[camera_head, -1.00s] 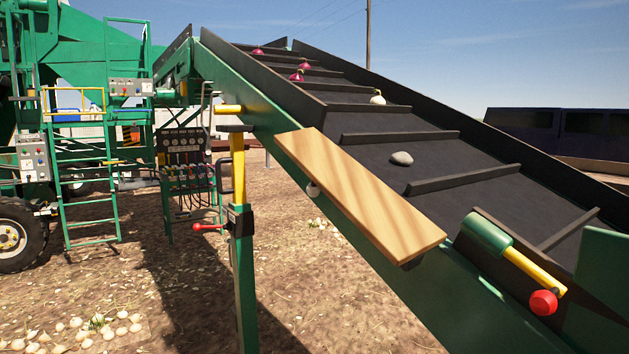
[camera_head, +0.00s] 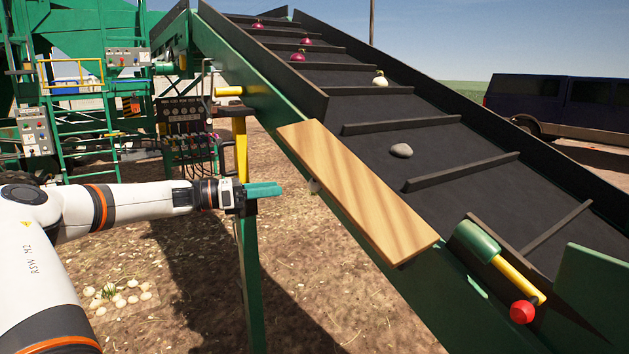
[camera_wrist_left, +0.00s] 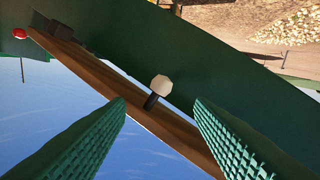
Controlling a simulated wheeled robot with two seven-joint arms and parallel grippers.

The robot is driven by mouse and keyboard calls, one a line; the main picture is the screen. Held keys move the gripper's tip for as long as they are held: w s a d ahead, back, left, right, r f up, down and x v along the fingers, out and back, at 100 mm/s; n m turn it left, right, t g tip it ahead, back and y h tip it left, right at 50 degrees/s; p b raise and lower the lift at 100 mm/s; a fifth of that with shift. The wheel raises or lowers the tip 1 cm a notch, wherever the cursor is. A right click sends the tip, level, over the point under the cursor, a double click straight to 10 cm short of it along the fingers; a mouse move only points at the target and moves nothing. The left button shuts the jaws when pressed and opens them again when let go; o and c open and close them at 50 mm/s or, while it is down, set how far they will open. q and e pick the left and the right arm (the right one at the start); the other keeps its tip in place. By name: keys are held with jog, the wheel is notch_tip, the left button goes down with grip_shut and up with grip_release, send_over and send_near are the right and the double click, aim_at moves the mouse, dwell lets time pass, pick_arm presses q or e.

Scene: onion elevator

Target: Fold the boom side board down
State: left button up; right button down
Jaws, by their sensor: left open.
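The boom side board is a light wooden plank (camera_head: 358,193) along the near side of the green boom (camera_head: 255,110), its broad face turned up towards the head camera. A pale knob (camera_head: 314,186) shows at its lower left edge. In the left wrist view the board (camera_wrist_left: 95,70) runs diagonally, and the whitish knob (camera_wrist_left: 161,85) on a dark stem stands in front of the fingers. My left gripper (camera_head: 280,188) is open, left of the board and apart from the knob. In its wrist view the knob lies beyond the gap between the teal fingers (camera_wrist_left: 160,104). My right gripper is out of view.
A green post (camera_head: 250,270) with a yellow upper part (camera_head: 241,150) stands behind my left gripper. A yellow lever with a red knob (camera_head: 522,312) is at the lower right. Onions and a grey stone (camera_head: 401,150) lie on the black belt (camera_head: 440,145).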

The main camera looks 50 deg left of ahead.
aim_at(315, 185)
pick_arm(q)
jog(key=shift+p+x, duration=1)
jog(key=shift+x, duration=4.7)
jog(key=shift+a+f, duration=0.1)
jog(key=shift+c, duration=0.6)
grip_shut()
